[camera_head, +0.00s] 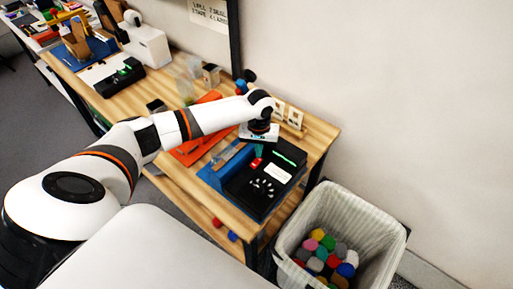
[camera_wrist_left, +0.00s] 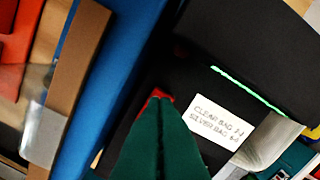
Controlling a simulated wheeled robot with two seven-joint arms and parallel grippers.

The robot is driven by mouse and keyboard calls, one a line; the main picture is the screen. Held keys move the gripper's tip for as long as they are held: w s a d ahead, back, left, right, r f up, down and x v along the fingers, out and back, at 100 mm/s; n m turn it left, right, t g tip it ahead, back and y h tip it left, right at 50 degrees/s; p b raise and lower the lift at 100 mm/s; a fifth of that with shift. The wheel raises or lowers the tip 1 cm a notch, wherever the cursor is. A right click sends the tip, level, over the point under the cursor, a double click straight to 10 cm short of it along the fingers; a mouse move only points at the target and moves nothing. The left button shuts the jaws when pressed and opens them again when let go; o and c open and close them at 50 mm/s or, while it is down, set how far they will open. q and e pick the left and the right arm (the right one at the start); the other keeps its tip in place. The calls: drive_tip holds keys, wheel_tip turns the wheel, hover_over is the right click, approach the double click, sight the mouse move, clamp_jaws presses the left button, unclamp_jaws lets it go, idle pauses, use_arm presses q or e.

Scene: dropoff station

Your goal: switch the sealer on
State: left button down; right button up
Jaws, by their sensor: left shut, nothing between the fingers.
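The sealer (camera_head: 262,190) is a black box with a bright green strip at the right end of the wooden table; it also shows in the left wrist view (camera_wrist_left: 250,60). A small red part (camera_head: 256,163), apparently its switch, shows just below my left gripper (camera_head: 259,151). In the left wrist view the shut green fingers (camera_wrist_left: 160,115) point at the red switch (camera_wrist_left: 158,95) and cover most of it. I cannot tell whether the fingertips touch it or which way it is set. A white label (camera_wrist_left: 219,122) with bag settings lies on the sealer. My right gripper is out of view.
A blue mat (camera_head: 215,173) lies under the sealer, with an orange tray (camera_head: 190,152) to its left. A bin (camera_head: 380,222) with coloured lumps stands right of the table. A black box (camera_head: 120,80) stands at the far left.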

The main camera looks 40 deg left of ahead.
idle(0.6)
use_arm(q)
drive_tip(key=shift+f+b, duration=0.35)
drive_tip(key=shift+f, duration=0.65)
idle(0.3)
drive_tip(key=shift+r, duration=0.1)
wheel_tip(320, 180, up, 5)
drive_tip(key=p, duration=0.6)
drive_tip(key=shift+r, duration=0.95)
